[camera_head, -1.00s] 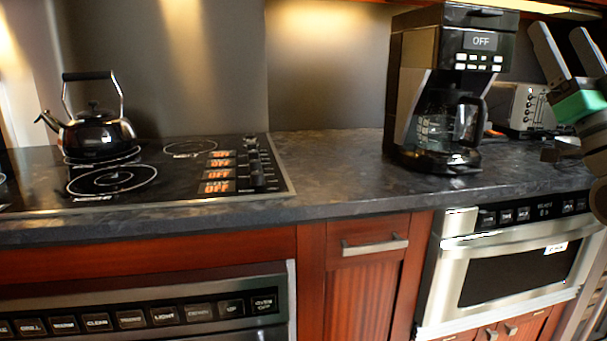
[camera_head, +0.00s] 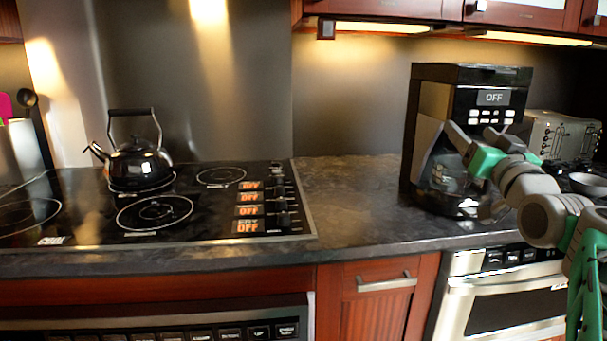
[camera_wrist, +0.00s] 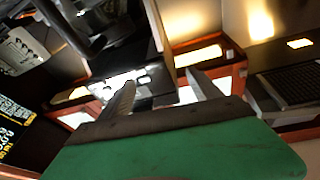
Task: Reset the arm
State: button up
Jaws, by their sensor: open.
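My gripper (camera_head: 468,140) is in front of the black coffee maker (camera_head: 468,80) at the right of the head view. Its grey fingers are spread apart with nothing between them. In the wrist view my gripper (camera_wrist: 165,92) also shows two separate fingers and an empty gap. The coffee maker (camera_wrist: 95,25) fills much of the upper left there, and the picture is strongly tilted. My arm partly hides the coffee maker's carafe in the head view. I cannot tell whether the gripper touches the coffee maker.
A black kettle (camera_head: 140,163) stands on the cooktop (camera_head: 105,215) at left. A toaster (camera_head: 562,137) and a bowl (camera_head: 588,184) are at right. The microwave (camera_head: 505,300) is below the counter. The counter (camera_head: 350,200) between cooktop and coffee maker is clear. Cabinets (camera_head: 400,12) hang above.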

jog(key=s+a+f+g+p, duration=0.2)
jog(key=a+f+g+p, duration=0.6)
jog(key=a+p, duration=0.5)
jog(key=s+a+f+g+p, duration=0.2)
jog(key=s+f+g+p, duration=0.1)
jog(key=s, duration=0.4)
jog(key=s+a+f+n+g+p, duration=0.1)
jog(key=s+a+f+g+p, duration=0.1)
jog(key=s, duration=0.5)
jog(key=s+a+f+g+p, duration=0.2)
jog(key=s+f+g+p, duration=0.2)
jog(key=s, duration=0.3)
jog(key=shift+s+f+n+g, duration=0.4)
jog(key=shift+f, duration=0.5)
jog(key=shift+a, duration=0.1)
jog(key=shift+c, duration=0.4)
